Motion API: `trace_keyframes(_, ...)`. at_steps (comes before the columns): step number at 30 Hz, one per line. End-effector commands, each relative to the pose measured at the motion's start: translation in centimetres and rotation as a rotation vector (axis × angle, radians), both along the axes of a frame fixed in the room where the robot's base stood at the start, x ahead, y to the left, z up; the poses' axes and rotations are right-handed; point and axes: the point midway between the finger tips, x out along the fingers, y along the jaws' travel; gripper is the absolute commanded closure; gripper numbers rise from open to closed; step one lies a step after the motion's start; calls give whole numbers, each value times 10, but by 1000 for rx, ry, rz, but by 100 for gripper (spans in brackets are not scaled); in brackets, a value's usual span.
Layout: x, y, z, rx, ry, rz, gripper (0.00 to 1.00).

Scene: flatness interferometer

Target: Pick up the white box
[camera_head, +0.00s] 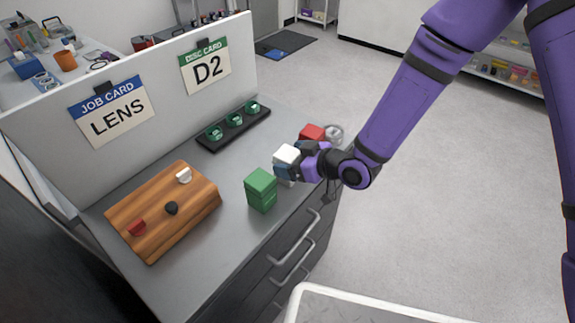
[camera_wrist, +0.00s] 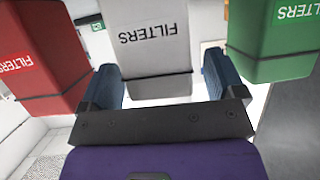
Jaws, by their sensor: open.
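The white box (camera_head: 287,154) stands on the grey counter, between a green box (camera_head: 261,190) and a red box (camera_head: 312,133). In the wrist view the white box (camera_wrist: 155,45) is upside down in the picture, marked FILTERS, with a dark band around it. My gripper (camera_head: 285,168) is at the white box. Its two blue fingers (camera_wrist: 165,88) are apart, one on each side of the white box. I cannot tell whether they touch it. My gripper hides part of the box in the head view.
The red box (camera_wrist: 40,50) and green box (camera_wrist: 275,40) stand close on either side of my fingers. A wooden block (camera_head: 190,215) with small knobs and a black rack (camera_head: 233,128) of green lenses are on the counter. A panel with cards LENS (camera_head: 113,112) and D2 (camera_head: 206,68) stands behind.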

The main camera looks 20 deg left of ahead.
Motion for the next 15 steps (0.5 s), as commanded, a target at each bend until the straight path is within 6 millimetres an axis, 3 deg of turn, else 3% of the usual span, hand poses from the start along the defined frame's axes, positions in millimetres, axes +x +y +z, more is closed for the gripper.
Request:
trace_keyframes(4,4,12,-6,0,1,-1,12)
trace_keyframes(12,5,14,-6,0,1,-1,12)
trace_keyframes(15,5,14,-6,0,1,-1,35)
